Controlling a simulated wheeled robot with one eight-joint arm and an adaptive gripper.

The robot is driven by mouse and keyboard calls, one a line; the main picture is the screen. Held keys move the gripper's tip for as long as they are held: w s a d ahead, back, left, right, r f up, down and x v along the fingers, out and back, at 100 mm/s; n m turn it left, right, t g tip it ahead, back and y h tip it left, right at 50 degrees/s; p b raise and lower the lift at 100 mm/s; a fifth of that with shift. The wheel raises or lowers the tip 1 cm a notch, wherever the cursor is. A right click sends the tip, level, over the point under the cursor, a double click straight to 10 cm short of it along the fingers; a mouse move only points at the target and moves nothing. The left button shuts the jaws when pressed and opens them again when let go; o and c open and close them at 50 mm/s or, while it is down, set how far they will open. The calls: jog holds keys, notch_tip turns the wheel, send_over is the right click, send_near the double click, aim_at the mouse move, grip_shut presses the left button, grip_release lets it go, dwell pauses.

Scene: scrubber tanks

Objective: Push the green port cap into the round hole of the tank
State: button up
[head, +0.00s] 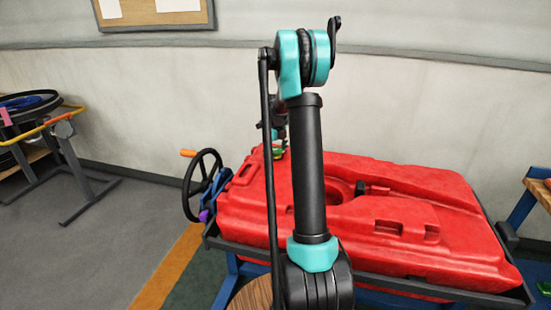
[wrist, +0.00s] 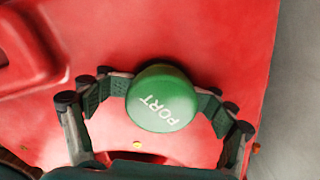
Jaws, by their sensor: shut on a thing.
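The green cap marked PORT (wrist: 160,100) is between the fingers of my gripper (wrist: 163,92) in the wrist view, with its lettered top facing the camera. The fingers are shut on its sides. The red tank (wrist: 225,40) lies beyond it; I cannot tell whether the cap touches the tank. In the head view, the red tank (head: 410,215) lies on a frame, and a small bit of the green cap (head: 278,151) shows at its far left end. My arm hides most of the gripper there. I cannot make out the round hole for the cap in either view.
A black handwheel (head: 202,185) with an orange knob stands at the tank's left end. The tank's dark frame (head: 430,277) runs along its near side. A cart (head: 45,140) stands far left, and a wooden-topped bench (head: 540,190) at the right edge. Floor is open at left.

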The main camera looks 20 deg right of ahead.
jog(key=shift+o, duration=1)
jog(key=shift+f, duration=0.6)
jog(key=shift+c, duration=0.6)
jog(key=shift+f, duration=0.15)
jog(key=c, duration=0.5)
jog(key=shift+c, duration=0.7)
jog(key=o, duration=2)
jog(key=shift+o, duration=0.2)
jog(key=shift+r, duration=0.2)
